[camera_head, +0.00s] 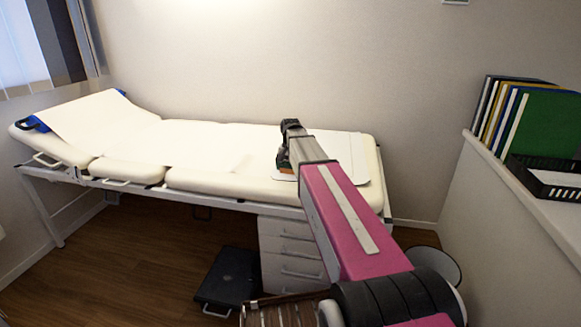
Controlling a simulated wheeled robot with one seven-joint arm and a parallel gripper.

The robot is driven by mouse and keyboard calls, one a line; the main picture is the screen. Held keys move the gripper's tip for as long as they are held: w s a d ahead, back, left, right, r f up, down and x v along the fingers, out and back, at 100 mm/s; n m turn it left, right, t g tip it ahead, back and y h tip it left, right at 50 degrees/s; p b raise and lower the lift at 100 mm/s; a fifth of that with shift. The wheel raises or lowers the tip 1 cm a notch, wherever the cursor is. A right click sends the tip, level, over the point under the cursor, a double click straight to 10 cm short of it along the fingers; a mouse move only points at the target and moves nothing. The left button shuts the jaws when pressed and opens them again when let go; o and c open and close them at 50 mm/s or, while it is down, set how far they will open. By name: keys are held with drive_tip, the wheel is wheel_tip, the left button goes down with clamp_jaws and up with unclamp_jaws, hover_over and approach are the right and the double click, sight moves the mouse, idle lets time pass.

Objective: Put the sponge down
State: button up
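My gripper (284,160) is at the end of my pink and grey arm, over the right part of the cream examination couch (215,183). A small orange and dark green thing, which looks like the sponge (286,170), shows right at the gripper, low and close to the couch top. The arm and wrist hide most of it. I cannot tell whether the fingers grip it, or whether it touches the surface. A thin pale board or sheet (345,147) lies on the couch's right end, around and behind the arm.
The couch's middle is clear, with a raised headrest (85,118) at left. White drawers (288,250) and a dark step or case (228,278) are below. At right, a ledge (500,185) holds upright folders (540,125) and a black tray (550,180).

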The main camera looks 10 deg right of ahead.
wheel_tip(320, 180, up, 12)
drive_tip(key=shift+r, duration=0.2)
idle(0.5)
drive_tip(key=shift+s, duration=0.1)
